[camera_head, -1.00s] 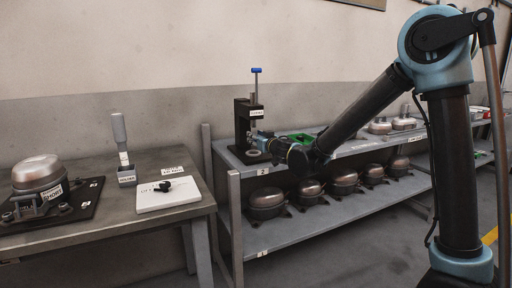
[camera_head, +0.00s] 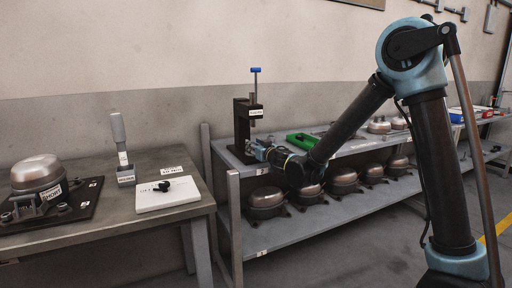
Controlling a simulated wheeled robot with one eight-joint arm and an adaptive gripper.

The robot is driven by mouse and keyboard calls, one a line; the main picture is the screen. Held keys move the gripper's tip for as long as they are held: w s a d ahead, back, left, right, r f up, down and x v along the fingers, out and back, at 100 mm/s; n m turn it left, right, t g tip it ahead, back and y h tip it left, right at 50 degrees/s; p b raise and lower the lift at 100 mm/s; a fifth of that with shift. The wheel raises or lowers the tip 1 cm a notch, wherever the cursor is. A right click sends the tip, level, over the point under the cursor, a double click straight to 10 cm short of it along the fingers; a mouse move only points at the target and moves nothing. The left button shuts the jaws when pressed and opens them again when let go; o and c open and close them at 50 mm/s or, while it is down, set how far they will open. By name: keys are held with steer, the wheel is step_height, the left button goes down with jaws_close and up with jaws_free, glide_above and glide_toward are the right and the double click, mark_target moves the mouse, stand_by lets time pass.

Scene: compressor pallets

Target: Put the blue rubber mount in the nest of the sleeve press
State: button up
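The sleeve press (camera_head: 241,128) is a black upright stand with a blue-topped handle and a white label, on the near left end of the upper shelf. My gripper (camera_head: 257,147) is at the foot of the press, in front of its base. The fingers are small in this view and partly merge with the press, so I cannot tell whether they are open or what they hold. The nest is hidden behind the gripper. I cannot make out a blue rubber mount.
A green tray (camera_head: 301,141) lies on the shelf right of the press. Compressors (camera_head: 266,201) line the lower shelf. The left table (camera_head: 110,221) holds a compressor (camera_head: 36,175) on a black plate, a grey tool in a holder (camera_head: 120,139), and a white board (camera_head: 167,194) with a black part.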

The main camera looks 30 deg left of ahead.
steer(key=shift+f, duration=0.3)
steer(key=o, duration=1.2)
steer(key=shift+c, duration=0.2)
steer(key=shift+r, duration=0.55)
steer(key=v, duration=1.2)
